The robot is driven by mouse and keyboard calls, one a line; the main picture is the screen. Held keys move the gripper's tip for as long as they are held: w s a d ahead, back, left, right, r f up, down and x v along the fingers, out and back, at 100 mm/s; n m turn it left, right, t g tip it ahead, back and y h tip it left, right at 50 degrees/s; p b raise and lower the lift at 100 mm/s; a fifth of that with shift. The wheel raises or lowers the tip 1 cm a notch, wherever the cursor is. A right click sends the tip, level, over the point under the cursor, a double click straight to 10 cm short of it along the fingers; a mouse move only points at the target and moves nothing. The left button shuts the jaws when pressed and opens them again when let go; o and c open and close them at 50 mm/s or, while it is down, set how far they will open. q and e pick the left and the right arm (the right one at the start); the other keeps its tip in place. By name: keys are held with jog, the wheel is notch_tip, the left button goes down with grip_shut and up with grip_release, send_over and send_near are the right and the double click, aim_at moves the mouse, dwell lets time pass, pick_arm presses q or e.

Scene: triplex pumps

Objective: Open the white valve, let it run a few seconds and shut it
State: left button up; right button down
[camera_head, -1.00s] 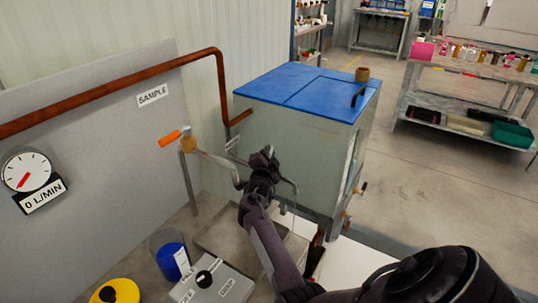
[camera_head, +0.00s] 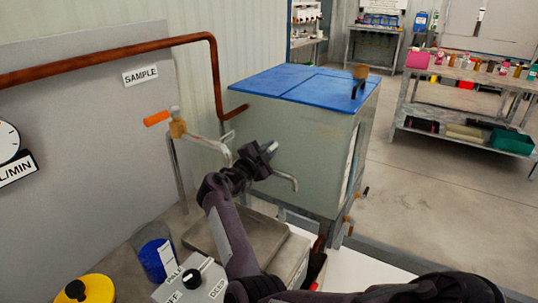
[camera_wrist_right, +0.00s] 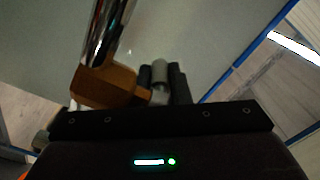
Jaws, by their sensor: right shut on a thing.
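My right gripper (camera_head: 262,155) is shut on a pale grey-white handle (camera_head: 269,147), which looks like the white valve's lever. In the right wrist view the pale handle (camera_wrist_right: 160,73) sits between two dark fingers, beside a brass valve body (camera_wrist_right: 105,88) and a chrome pipe (camera_wrist_right: 110,32). In the head view my gripper hides most of this valve; its metal spout (camera_head: 287,180) shows to the right, with no flow that I can make out. A second tap with an orange handle (camera_head: 156,118) stands to the left. My left gripper is not in view.
A flow gauge (camera_head: 8,140) is cut off at the left edge, its needle out of sight. A blue-lidded tank (camera_head: 300,85) stands behind the gripper. A tray (camera_head: 262,238), a switch box (camera_head: 190,283), a blue container (camera_head: 155,258) and a yellow item (camera_head: 85,289) lie below.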

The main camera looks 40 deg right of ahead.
jog(key=c, duration=1.3)
grip_release()
jog(key=shift+c, duration=0.2)
